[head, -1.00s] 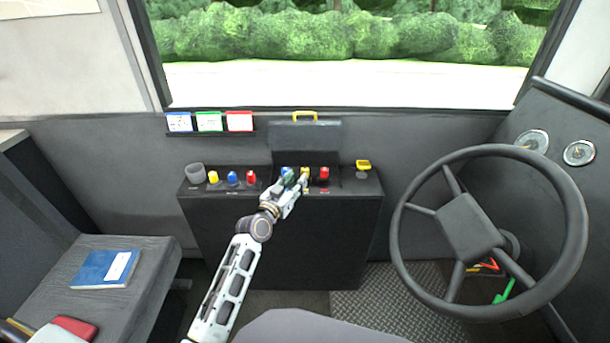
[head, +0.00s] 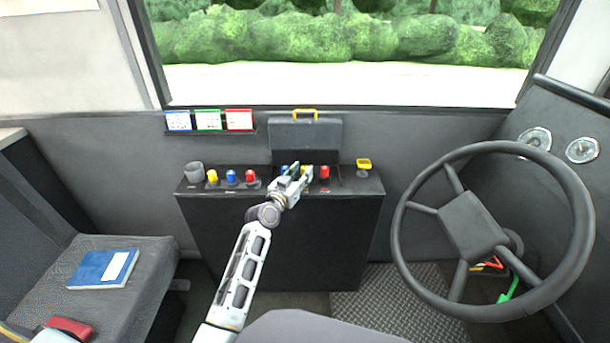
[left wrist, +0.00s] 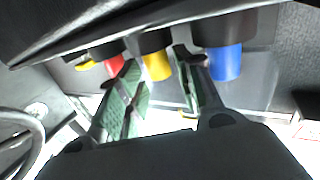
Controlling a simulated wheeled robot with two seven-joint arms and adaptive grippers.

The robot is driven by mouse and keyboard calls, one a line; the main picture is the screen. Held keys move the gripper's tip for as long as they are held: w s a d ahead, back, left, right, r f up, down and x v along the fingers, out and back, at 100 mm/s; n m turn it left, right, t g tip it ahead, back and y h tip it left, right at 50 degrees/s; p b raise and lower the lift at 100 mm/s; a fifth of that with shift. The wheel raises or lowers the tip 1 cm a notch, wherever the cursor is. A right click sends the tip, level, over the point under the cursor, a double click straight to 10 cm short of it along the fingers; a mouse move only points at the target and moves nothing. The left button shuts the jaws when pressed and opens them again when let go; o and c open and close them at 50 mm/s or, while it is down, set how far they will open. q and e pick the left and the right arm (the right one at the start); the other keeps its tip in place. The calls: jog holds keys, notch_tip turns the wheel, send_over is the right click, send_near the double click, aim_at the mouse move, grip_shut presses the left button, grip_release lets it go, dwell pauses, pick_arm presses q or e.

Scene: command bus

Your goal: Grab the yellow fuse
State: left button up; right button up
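The yellow fuse (head: 306,170) sits in the open fuse box on the black console, between a blue fuse (head: 284,168) and a red fuse (head: 325,172). My left gripper (head: 300,174) is at the box, partly covering the yellow and blue fuses. In the left wrist view the fuses appear inverted. The yellow fuse (left wrist: 156,66) shows between the two open fingers of my left gripper (left wrist: 158,68). One fingertip is close to the gap by the blue fuse (left wrist: 226,62), the other near the red fuse (left wrist: 114,66). I cannot tell whether either finger touches. My right gripper is not in view.
Another yellow fuse (head: 212,177), blue fuse (head: 231,177) and red fuse (head: 250,177) stand left on the console, beside a grey cup (head: 194,172). A yellow-topped item (head: 363,164) stands right. The raised lid (head: 304,135) is behind. The steering wheel (head: 402,237) is right.

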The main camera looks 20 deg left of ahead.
pick_arm(q)
jog(key=shift+w+d, duration=0.1)
jog(key=shift+w, duration=0.35)
jog(key=c, duration=0.6)
